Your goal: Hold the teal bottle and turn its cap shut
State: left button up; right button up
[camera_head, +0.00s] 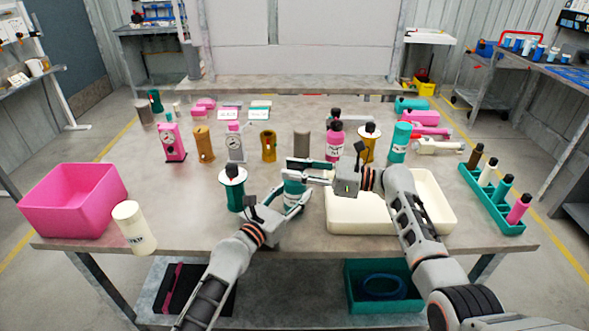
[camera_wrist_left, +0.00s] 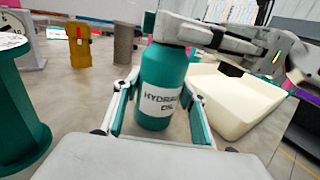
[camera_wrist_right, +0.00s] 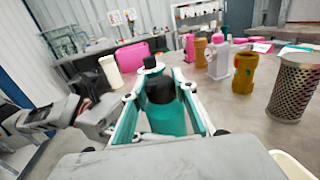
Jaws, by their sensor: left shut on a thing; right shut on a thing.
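The teal bottle (camera_head: 293,190) stands upright at the table's front middle. Its white label reads hydraulic oil in the left wrist view (camera_wrist_left: 162,100). My left gripper (camera_head: 296,203) is shut on the bottle's body, a finger on either side (camera_wrist_left: 160,115). My right gripper (camera_head: 309,170) is shut at the bottle's top, above my left gripper. In the right wrist view a dark cap (camera_wrist_right: 160,88) sits between its fingers, above the teal body (camera_wrist_right: 167,120). The right fingers hide the cap in the other two views.
A teal spool-shaped stand (camera_head: 233,190) with a white top and black knob stands close left. A cream tray (camera_head: 440,205) lies right, under my right arm. A pink bin (camera_head: 70,200) and a white bottle (camera_head: 133,228) are at left. A teal rack (camera_head: 490,200) is at right.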

jog(key=shift+s+f+m+t+h, duration=0.1)
jog(key=shift+f+m+t+h, duration=0.25)
jog(key=shift+t, duration=0.25)
jog(key=m+t+h, duration=0.1)
jog(key=t, duration=0.1)
jog(key=m+t+h, duration=0.1)
jog(key=m+t, duration=0.1)
jog(key=shift+s+a, duration=0.15)
jog(key=shift+s, duration=0.05)
jog(key=shift+a+r+m+t+h, duration=0.15)
jog(key=shift+m+t+h, duration=1.85)
jog(key=shift+t, duration=0.5)
jog(key=shift+m, duration=0.25)
jog(key=shift+w, duration=0.1)
jog(key=o, duration=1.1)
jog(key=shift+r, duration=0.1)
jog(key=shift+d, duration=0.25)
